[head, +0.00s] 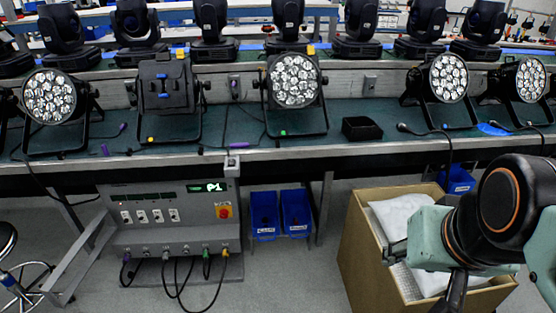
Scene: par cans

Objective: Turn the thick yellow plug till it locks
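A grey control box (170,215) stands below the bench. A row of sockets runs along its lower edge. A yellow plug (225,252) on a dark cable sits at the right end of that row, beside a green plug (206,251). Whether the yellow plug is locked is too small to tell. My teal and black arm is at the right, over a cardboard box. What appears to be my gripper (395,252) is at the arm's left end, far to the right of the yellow plug and apart from it. Its finger opening cannot be made out.
The open cardboard box (365,255) with white wrapping stands under my arm. Two blue bins (264,215) stand between it and the control box. Stage lights (293,80) line the bench above. A stool (8,245) is at the left. Grey floor in front is clear.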

